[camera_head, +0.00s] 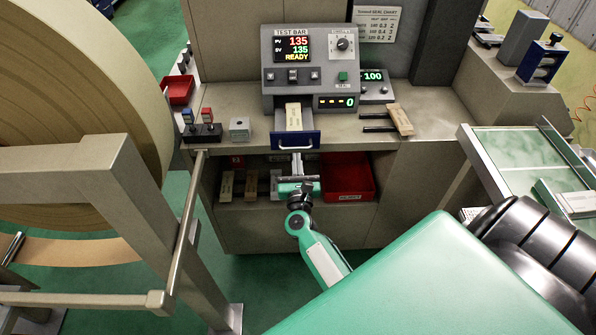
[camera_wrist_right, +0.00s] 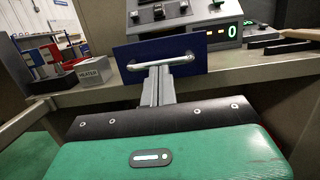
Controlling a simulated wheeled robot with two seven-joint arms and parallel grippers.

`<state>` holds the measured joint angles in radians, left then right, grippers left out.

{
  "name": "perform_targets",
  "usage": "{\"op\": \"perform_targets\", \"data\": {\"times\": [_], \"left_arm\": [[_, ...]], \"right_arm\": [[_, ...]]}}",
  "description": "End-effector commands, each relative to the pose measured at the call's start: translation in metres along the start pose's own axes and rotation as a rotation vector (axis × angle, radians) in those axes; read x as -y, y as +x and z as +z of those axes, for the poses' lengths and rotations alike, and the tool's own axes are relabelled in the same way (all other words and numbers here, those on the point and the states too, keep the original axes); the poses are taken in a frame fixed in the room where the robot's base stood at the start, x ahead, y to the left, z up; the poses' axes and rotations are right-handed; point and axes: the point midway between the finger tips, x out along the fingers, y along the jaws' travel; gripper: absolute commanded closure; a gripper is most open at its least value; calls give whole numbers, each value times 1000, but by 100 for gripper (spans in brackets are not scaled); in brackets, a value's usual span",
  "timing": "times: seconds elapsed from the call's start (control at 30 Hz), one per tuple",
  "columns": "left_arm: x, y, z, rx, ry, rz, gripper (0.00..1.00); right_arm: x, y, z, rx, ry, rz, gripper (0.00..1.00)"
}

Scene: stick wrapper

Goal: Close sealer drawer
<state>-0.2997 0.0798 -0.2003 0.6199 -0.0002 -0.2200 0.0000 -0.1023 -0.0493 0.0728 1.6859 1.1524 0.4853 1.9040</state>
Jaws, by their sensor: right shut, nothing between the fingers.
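The grey sealer (camera_head: 310,70) stands on the bench in the head view, its display reading TEST BAR and READY. Its drawer (camera_head: 295,141) has a blue front and is pulled out, with a tan strip (camera_head: 293,115) lying in it. In the right wrist view the blue drawer front (camera_wrist_right: 190,62) fills the upper middle, with a silver bar handle (camera_wrist_right: 165,62) across it. My right gripper (camera_head: 297,158) is shut and empty, its fingertips right at the drawer front near the handle. The fingers also show in the wrist view (camera_wrist_right: 158,70); I cannot tell whether they touch. My left gripper is not in view.
A tan strip on a black fork (camera_head: 400,119) lies right of the sealer. A small grey heater block (camera_head: 239,128) and a red-and-blue switch stand (camera_head: 204,132) sit left. A red bin (camera_head: 347,178) is on the shelf below. A large paper roll (camera_head: 80,80) fills the left.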

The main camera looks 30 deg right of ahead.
Motion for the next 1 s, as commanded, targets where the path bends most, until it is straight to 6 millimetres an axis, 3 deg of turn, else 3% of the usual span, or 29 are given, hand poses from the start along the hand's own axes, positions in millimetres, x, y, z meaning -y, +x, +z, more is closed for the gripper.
{"op": "perform_targets", "data": {"times": [0.13, 0.6, 1.0], "left_arm": [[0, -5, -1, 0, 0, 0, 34], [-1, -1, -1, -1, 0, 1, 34], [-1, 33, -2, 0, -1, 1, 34]], "right_arm": [[0, 11, 1, 0, -1, 0, 100], [0, 17, -3, 1, -1, -1, 100], [1, 96, -20, 2, 1, -1, 100]]}}
